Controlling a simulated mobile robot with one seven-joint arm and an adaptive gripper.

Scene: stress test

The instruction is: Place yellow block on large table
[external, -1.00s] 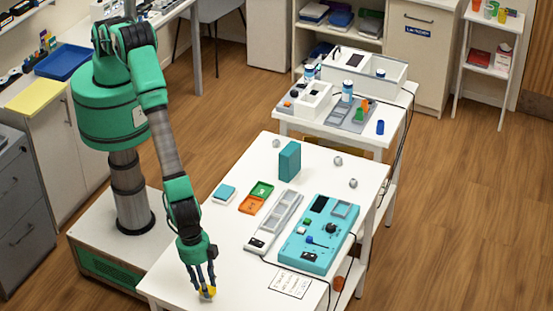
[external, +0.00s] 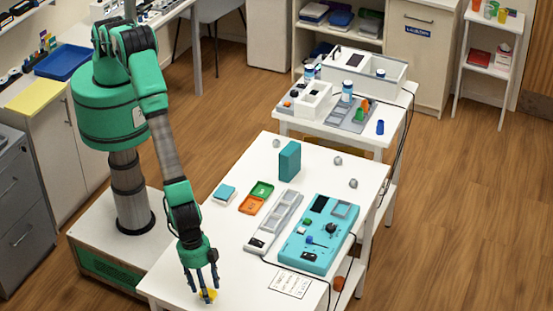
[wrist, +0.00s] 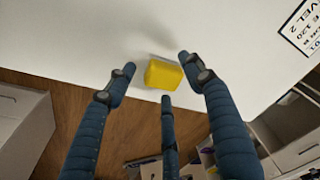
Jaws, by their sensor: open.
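The yellow block (external: 208,295) sits on the white table (external: 230,262) near its front edge. In the wrist view the yellow block (wrist: 163,74) lies on the white tabletop close to the edge, with a faint shadow beside it. My gripper (external: 203,287) is just above and around the block, pointing down. In the wrist view my gripper (wrist: 157,75) has its blue fingers spread open, with gaps between them and the block. Part of the block is hidden behind the fingers in the external view.
A teal panel (external: 322,235), a grey tray strip (external: 272,225), a teal upright block (external: 289,161) and green (external: 262,190) and orange (external: 251,205) trays stand farther back. A printed card (external: 290,283) lies to the right. The table edge is close to the block.

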